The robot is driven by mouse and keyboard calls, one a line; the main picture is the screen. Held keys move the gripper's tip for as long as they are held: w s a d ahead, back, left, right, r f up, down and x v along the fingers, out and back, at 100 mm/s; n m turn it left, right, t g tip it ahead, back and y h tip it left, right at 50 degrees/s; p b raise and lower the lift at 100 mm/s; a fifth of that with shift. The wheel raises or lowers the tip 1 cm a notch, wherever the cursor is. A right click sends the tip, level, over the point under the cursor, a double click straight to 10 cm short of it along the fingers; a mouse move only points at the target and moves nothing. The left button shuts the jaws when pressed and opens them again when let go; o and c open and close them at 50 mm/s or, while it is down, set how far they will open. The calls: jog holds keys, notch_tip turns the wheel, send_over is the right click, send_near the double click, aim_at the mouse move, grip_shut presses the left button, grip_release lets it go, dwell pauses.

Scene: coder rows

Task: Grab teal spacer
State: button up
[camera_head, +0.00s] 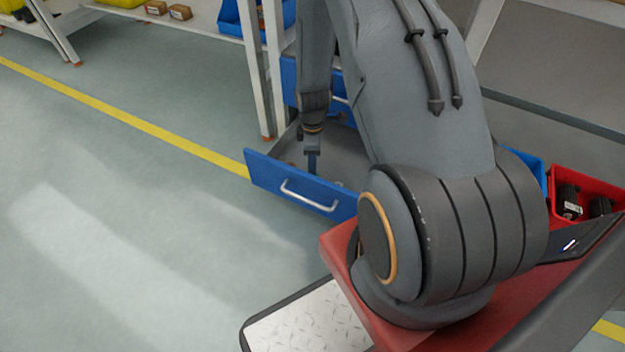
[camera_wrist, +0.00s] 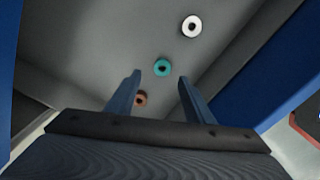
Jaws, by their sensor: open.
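The teal spacer (camera_wrist: 162,67) is a small ring with a dark hole, lying on the grey floor of the open drawer. It shows in the wrist view just beyond and between my fingertips. My gripper (camera_wrist: 158,80) is open, with two blue fingers apart and nothing between them. In the head view my gripper (camera_head: 312,160) points down into the drawer with the blue front (camera_head: 265,172). I cannot make out the teal spacer in the head view.
A white spacer (camera_wrist: 192,26) lies beyond the teal one, to the right. A copper-brown spacer (camera_wrist: 141,99) lies nearer, by the left finger. Drawer walls stand close around my gripper. A red bin (camera_head: 590,185) with dark parts sits at right.

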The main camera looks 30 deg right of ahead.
jog(key=shift+s+d+f+b, duration=0.15)
jog(key=shift+f+b, duration=0.7)
jog(key=shift+f, duration=0.65)
jog(key=shift+s+a+f+b, duration=0.15)
jog(key=shift+f+b, duration=0.65)
jog(key=shift+f, duration=0.7)
jog(key=shift+d, duration=0.1)
jog(key=shift+c, duration=0.5)
jog(key=c, duration=1)
